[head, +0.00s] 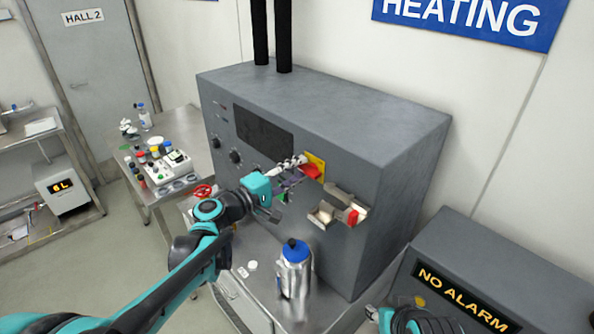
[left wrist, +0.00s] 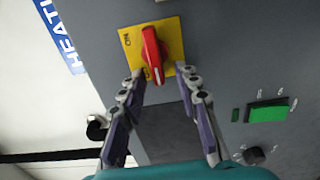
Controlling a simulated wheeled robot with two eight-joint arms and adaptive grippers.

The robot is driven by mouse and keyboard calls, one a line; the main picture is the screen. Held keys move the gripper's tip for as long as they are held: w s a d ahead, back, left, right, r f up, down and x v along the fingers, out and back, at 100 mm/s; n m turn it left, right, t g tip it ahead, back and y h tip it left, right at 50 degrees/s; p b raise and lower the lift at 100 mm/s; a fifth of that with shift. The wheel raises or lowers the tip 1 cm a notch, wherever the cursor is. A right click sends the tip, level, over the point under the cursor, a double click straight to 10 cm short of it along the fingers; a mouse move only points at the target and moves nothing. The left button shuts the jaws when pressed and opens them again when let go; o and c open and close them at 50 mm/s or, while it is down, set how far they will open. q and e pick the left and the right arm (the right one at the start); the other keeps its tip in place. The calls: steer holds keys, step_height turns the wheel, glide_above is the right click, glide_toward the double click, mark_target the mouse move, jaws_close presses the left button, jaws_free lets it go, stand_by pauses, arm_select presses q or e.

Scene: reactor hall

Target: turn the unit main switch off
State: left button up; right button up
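The unit main switch is a red handle (head: 311,171) on a yellow plate (head: 317,158) on the front of the grey cabinet. In the left wrist view the red handle (left wrist: 153,55) lies nearly upright in the picture on the yellow plate (left wrist: 174,38), with lettering at the plate's left. My left gripper (head: 303,161) is at the switch. In the left wrist view its two fingers (left wrist: 162,74) are apart, one on each side of the handle's lower end, with gaps between. It holds nothing.
A green button (left wrist: 268,111) and a black knob (left wrist: 254,155) sit on the same panel. A silver flask with a blue lid (head: 294,252) stands on the bench below. A "NO ALARM" unit (head: 500,270) is at right.

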arm_select(q)
steer(key=v, duration=1.2)
steer(key=s+d+f+m+g+y+b, duration=0.3)
steer(key=s+f+b, duration=0.2)
steer(key=f, duration=0.6)
steer(key=s+a+f+m+g+y+b, duration=0.1)
steer(key=s+a+f+m+y+b, duration=0.2)
steer(key=s+f, duration=0.4)
steer(key=s+a+f+m+g+y+b, duration=0.1)
steer(key=s+a+f+m+y+b, duration=0.2)
steer(key=f, duration=1)
steer(key=s+a+y+b, duration=0.3)
steer(key=s+a, duration=0.1)
steer(key=shift+f+g+y, duration=0.2)
steer(key=shift+g+y, duration=0.1)
steer(key=shift+y, duration=0.1)
